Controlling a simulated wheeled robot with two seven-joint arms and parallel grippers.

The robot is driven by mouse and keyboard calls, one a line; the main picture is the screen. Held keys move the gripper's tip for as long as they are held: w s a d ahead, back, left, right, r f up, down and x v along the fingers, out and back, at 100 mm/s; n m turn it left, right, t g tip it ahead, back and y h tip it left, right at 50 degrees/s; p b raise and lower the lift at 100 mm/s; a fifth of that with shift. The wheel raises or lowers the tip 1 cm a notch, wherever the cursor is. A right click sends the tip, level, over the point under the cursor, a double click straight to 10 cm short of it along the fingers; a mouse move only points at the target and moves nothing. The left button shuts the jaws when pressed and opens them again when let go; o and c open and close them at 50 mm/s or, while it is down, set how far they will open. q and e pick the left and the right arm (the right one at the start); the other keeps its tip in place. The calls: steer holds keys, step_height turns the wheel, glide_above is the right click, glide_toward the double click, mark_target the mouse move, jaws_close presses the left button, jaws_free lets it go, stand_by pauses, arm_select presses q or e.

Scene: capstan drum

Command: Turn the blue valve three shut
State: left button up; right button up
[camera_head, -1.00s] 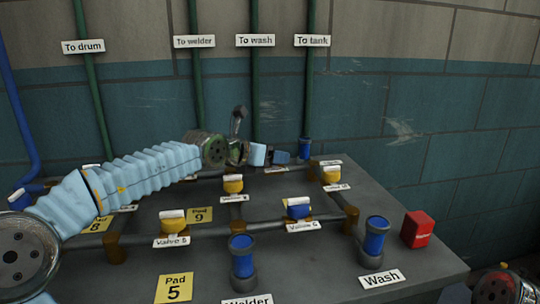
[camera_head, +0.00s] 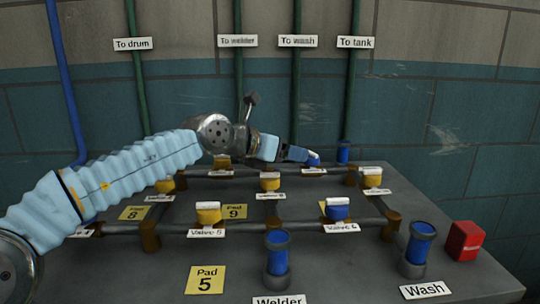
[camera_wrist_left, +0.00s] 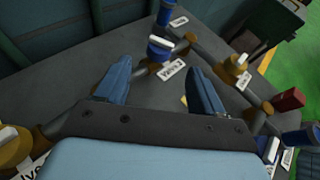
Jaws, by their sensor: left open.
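The blue valve three (camera_wrist_left: 160,50) has a white handle on top and its label (camera_wrist_left: 172,70) beside it in the left wrist view. In the head view a little of this valve (camera_head: 314,160) shows past my fingers at the back pipe. My left gripper (camera_head: 300,155) is over the back of the table, close to the valve. In the left wrist view its two fingers (camera_wrist_left: 157,72) are spread apart, with the valve in line with the gap just beyond the tips. Contact cannot be told. My right gripper is not in view.
Yellow valves (camera_head: 270,181) and blue valve six (camera_head: 338,209) sit on the pipes nearby. A blue post (camera_head: 343,152) stands right of valve three. A blue-topped post (camera_head: 277,254) and a red box (camera_head: 464,241) are nearer the front. The wall closes off the back.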

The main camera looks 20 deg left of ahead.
arm_select(q)
steer(key=b+v, duration=0.2)
steer(key=v, duration=0.1)
steer(key=shift+s+a+f, duration=0.1)
steer(key=shift+s+a, duration=0.2)
steer(key=shift+s+a+r+b, duration=0.2)
steer(key=shift+s+r+b, duration=0.2)
steer(key=shift+s, duration=0.1)
